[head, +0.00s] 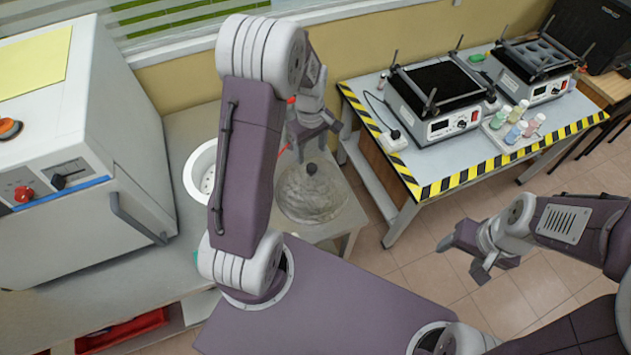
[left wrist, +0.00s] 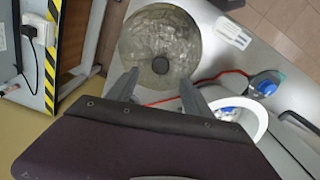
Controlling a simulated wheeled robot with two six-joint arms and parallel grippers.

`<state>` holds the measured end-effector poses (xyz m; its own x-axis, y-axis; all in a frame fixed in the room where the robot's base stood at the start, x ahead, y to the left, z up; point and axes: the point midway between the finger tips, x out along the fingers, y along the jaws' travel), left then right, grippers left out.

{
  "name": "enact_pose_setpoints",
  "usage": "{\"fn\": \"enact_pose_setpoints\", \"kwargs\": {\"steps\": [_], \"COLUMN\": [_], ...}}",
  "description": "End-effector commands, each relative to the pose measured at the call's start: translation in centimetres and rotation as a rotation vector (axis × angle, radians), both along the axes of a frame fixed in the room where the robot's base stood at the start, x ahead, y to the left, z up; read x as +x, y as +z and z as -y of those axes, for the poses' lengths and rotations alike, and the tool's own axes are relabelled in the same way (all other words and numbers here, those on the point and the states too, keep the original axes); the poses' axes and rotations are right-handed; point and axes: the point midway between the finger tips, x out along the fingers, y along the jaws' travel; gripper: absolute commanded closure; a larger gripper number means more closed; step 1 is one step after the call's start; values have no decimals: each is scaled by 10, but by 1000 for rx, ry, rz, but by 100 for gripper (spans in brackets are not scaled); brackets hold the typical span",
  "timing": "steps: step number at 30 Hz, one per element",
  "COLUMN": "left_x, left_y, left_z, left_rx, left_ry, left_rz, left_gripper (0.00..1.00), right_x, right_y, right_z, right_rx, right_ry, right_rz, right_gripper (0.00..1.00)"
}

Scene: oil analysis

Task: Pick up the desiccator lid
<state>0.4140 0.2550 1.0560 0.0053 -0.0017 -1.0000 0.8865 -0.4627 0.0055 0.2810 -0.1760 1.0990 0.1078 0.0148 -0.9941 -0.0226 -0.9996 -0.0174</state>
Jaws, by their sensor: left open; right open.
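The desiccator lid (head: 310,200) is a clear glass dome with a dark knob (head: 312,169) on top. It rests on the grey bench in the middle of the head view. It also shows in the left wrist view (left wrist: 150,30), with its knob (left wrist: 160,66) facing the camera. My left gripper (head: 315,137) is open and empty above the far side of the lid. In the left wrist view its two fingers (left wrist: 157,92) point toward the lid, one on each side of the knob's line and apart from it. My right gripper (head: 463,259) is open and empty over the floor.
A white round vessel with a perforated plate (head: 201,178) stands left of the lid, partly behind my left arm. A large white oven (head: 75,140) is at left. A table with yellow-black edging (head: 425,160) holds heating devices (head: 440,100) and small bottles (head: 517,118).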

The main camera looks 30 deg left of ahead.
Motion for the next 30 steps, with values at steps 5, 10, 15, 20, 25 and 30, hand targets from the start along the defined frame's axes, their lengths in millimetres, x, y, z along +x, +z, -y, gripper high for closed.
{"fn": "enact_pose_setpoints", "kwargs": {"steps": [5, 10, 15, 20, 25, 30], "left_x": [-2, -1, -6, -5, -4, -4], "left_y": [-27, -36, -59, -83, -87, -87], "left_z": [1, 1, 0, 0, 0, 0], "left_rx": [-1, 0, -2, -1, -1, -1], "left_ry": [-2, -2, -2, -2, -2, -2], "left_rz": [-6, -1, -9, -3, 0, 0], "left_gripper": [41, 41, 41, 41, 41, 69], "right_x": [0, 0, 0, 0, 0, 0], "right_y": [8, 9, 23, 26, 25, 25], "right_z": [0, 0, 0, 0, 0, 0], "right_rx": [0, 0, 0, 0, 0, 0], "right_ry": [0, 0, 0, 0, 0, 0], "right_rz": [0, 0, 0, 0, 0, 0], "right_gripper": [36, 36, 36, 36, 36, 36]}}
